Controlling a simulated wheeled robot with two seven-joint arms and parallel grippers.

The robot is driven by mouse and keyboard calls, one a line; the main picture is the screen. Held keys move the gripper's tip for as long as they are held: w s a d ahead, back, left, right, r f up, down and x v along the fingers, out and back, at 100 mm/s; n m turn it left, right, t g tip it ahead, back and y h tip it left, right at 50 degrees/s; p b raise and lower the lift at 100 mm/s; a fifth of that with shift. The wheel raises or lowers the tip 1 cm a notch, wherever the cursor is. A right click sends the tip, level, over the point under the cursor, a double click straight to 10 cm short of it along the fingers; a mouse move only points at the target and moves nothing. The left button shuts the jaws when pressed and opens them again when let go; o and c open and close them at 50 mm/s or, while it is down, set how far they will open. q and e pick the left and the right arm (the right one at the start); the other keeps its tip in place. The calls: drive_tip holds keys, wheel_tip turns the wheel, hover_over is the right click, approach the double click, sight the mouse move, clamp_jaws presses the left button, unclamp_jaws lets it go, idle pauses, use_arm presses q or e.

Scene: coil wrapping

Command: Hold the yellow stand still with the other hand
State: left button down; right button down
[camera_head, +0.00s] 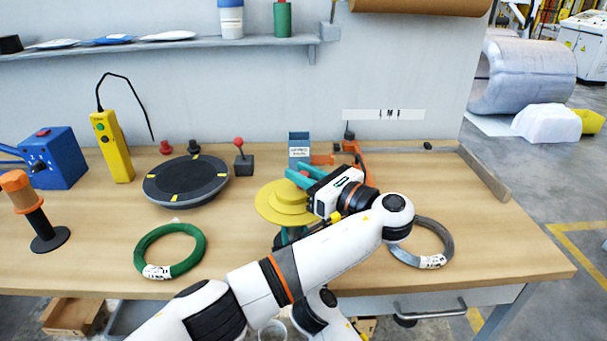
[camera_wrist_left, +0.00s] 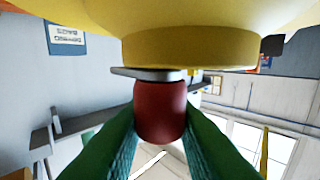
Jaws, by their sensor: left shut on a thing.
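My left gripper (camera_head: 303,175) has green fingers at the top of the stand. In the left wrist view they are shut on a red knob (camera_wrist_left: 160,112) next to the yellow discs. A teal piece (camera_head: 290,235) shows below the discs; I cannot tell whether it belongs to my right gripper. My left arm hides part of that area.
A green coil (camera_head: 201,250) lies at the front left and a grey coil (camera_head: 446,242) at the front right. A dark turntable (camera_head: 186,182), a red-knobbed lever box (camera_head: 244,163), a yellow remote (camera_head: 113,150), a blue box (camera_head: 58,160) and an orange-handled tool (camera_head: 36,218) stand behind and left.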

sight(303, 174)
use_arm(q)
drive_tip(key=shift+a+f+g+y, duration=0.1)
drive_tip(key=shift+g+y, duration=0.3)
drive_tip(key=shift+g, duration=0.1)
drive_tip(key=c, duration=1.2)
unclamp_jaws()
drive_tip(key=shift+c, duration=0.2)
wheel_tip(303, 174, up, 10)
drive_tip(key=shift+r, duration=0.1)
drive_tip(key=shift+o, duration=0.2)
